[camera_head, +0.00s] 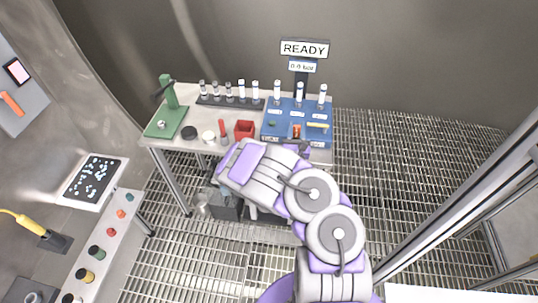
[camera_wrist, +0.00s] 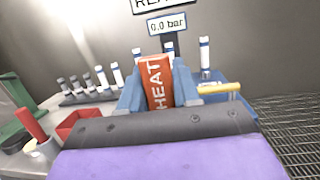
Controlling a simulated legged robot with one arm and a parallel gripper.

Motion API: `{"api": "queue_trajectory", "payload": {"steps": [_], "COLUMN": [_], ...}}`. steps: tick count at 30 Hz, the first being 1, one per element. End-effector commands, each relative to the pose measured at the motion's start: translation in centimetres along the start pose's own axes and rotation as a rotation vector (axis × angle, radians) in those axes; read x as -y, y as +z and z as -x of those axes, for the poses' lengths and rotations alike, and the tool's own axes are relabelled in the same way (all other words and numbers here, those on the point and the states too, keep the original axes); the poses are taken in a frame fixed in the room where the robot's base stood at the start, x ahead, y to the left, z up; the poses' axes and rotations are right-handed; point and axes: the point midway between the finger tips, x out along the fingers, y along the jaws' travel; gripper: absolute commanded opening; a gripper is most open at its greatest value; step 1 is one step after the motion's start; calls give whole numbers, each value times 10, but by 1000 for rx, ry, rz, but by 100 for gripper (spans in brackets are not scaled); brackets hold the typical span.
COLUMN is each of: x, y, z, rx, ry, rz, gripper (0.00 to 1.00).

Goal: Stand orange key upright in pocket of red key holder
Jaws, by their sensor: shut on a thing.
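An orange key (camera_wrist: 158,85) with the word HEAT stands upright between the two blue fingers of my gripper (camera_wrist: 158,88) in the wrist view. The fingers are shut on it. In the head view the key (camera_head: 297,131) shows small in front of the blue panel, and my arm partly hides my gripper. An open red box (camera_head: 244,129), which seems to be the red key holder, stands on the table left of the panel. It also shows at the left of the wrist view (camera_wrist: 72,126), apart from the key. Its inside is not clear in either view.
The blue panel (camera_head: 271,130) carries white-capped tubes and a yellow handle (camera_head: 318,125). A rack of several tubes (camera_head: 229,98), a green press (camera_head: 168,112), black and white round pieces and a red stick (camera_head: 222,130) stand on the table. The grated floor at right is free.

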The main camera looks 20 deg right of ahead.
Motion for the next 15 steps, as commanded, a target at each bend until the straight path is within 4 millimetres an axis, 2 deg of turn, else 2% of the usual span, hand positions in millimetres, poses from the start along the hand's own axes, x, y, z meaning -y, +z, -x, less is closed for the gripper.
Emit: {"api": "queue_trajectory", "payload": {"steps": [1, 6, 11, 15], "x": [9, 28, 38, 37], "y": [-15, -41, -52, -58], "z": [9, 34, 46, 45], "rx": [7, 40, 60, 67], "ry": [-12, -40, -58, -63], "rz": [4, 18, 24, 19], "gripper": [0, 0, 0, 0]}}
